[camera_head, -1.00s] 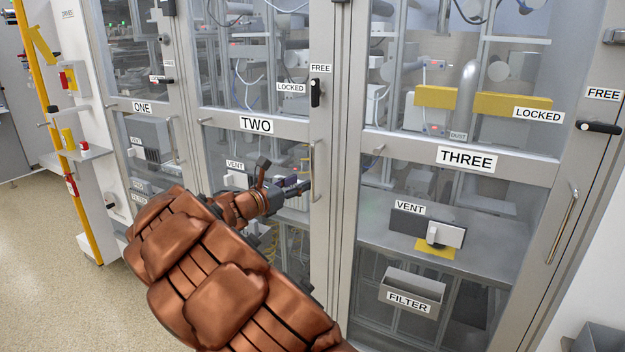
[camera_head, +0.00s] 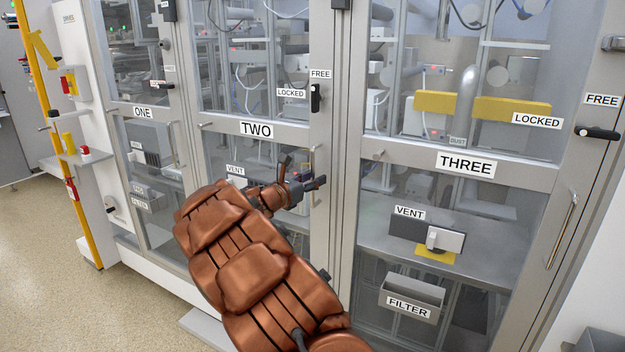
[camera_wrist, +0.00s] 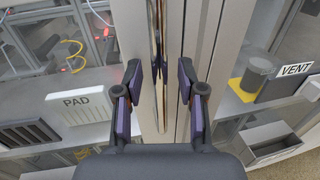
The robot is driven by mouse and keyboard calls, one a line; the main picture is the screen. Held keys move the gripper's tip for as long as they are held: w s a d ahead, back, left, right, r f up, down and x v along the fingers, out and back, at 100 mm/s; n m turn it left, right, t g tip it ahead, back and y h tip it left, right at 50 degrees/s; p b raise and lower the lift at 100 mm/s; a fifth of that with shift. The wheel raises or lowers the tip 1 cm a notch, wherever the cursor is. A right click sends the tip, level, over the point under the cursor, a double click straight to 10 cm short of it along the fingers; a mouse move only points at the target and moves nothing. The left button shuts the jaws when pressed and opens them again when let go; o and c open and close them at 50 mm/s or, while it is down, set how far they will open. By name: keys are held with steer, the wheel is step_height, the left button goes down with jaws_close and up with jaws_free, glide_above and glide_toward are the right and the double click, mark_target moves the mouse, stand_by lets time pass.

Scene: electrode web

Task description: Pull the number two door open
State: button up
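The number two door (camera_head: 257,129) is a grey-framed glass door that looks closed. Its upright metal handle (camera_head: 313,160) is on its right frame, partly hidden by my gripper (camera_head: 318,184). In the wrist view the handle (camera_wrist: 158,60) stands between the two fingers of my gripper (camera_wrist: 159,85), which are apart with gaps on both sides. Above the handle, the black latch lever (camera_head: 316,97) stands upright, under the FREE label and right of the LOCKED label.
Door three (camera_head: 466,161), with its own handle (camera_head: 562,228) and black lever (camera_head: 598,132), is at the right. Door one (camera_head: 142,112) is at the left. A yellow post (camera_head: 80,215) stands far left. Open floor (camera_head: 60,275) lies at the lower left.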

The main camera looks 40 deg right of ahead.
jaws_close()
stand_by(0.7)
